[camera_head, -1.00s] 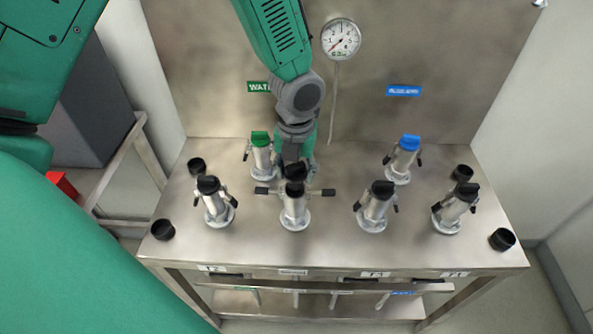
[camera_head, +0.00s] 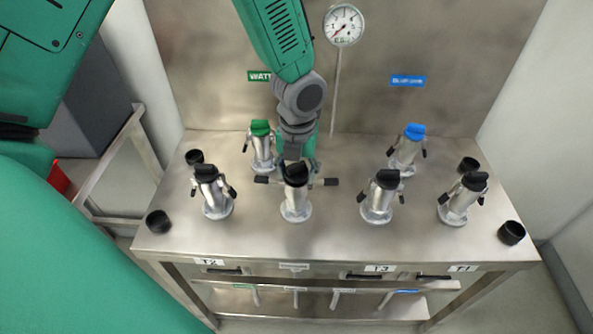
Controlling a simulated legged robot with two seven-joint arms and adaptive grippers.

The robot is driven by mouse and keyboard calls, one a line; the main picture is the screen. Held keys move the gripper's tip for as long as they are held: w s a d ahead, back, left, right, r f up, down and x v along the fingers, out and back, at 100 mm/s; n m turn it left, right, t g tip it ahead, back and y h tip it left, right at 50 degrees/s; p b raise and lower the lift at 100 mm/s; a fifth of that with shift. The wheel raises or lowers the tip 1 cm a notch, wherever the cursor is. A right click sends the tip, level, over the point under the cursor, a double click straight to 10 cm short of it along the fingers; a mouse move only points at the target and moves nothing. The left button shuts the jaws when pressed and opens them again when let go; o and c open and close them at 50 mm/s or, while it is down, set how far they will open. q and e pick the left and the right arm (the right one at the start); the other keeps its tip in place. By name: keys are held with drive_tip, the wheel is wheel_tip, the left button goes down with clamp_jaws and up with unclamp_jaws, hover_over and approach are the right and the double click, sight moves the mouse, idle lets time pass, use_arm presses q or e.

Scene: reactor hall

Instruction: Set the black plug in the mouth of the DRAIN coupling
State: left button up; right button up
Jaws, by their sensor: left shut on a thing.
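The coupling with its two levers spread wide (camera_head: 295,205) stands second from left in the front row. Its label below is too small to read, so I cannot confirm from the lettering that it is DRAIN. The black plug (camera_head: 296,175) shows at the top of this coupling, under my left gripper (camera_head: 296,158). My left gripper comes down from above and behind, shut on the plug. Its fingers are partly hidden, and I cannot tell whether the plug is seated in the mouth or just above it. My right gripper is not in view.
Other black-topped couplings stand at T2 (camera_head: 215,198), T3 (camera_head: 378,205) and T1 (camera_head: 458,205). Behind are the green-topped (camera_head: 262,150) and blue-topped (camera_head: 405,155) couplings. Black caps (camera_head: 158,221) lie near the steel table's sides. A gauge (camera_head: 344,24) is on the back panel.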

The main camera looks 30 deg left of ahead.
use_arm(q)
drive_tip(key=shift+s+f, duration=0.4)
drive_tip(key=shift+f, duration=0.1)
drive_tip(key=shift+c, duration=0.2)
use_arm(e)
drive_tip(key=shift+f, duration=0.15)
use_arm(q)
drive_tip(key=shift+d, duration=0.1)
drive_tip(key=shift+c, duration=0.6)
drive_tip(key=shift+f, duration=0.1)
drive_tip(key=shift+o, duration=0.2)
drive_tip(key=o, duration=1.7)
drive_tip(key=shift+f, duration=0.1)
drive_tip(key=shift+c, duration=0.2)
drive_tip(key=shift+o, duration=0.7)
drive_tip(key=shift+w+f, duration=0.1)
drive_tip(key=shift+w, duration=0.35)
drive_tip(key=shift+r, duration=0.25)
wheel_tip(320, 180, up, 11)
drive_tip(key=shift+w+r, duration=0.15)
drive_tip(key=shift+r, duration=0.05)
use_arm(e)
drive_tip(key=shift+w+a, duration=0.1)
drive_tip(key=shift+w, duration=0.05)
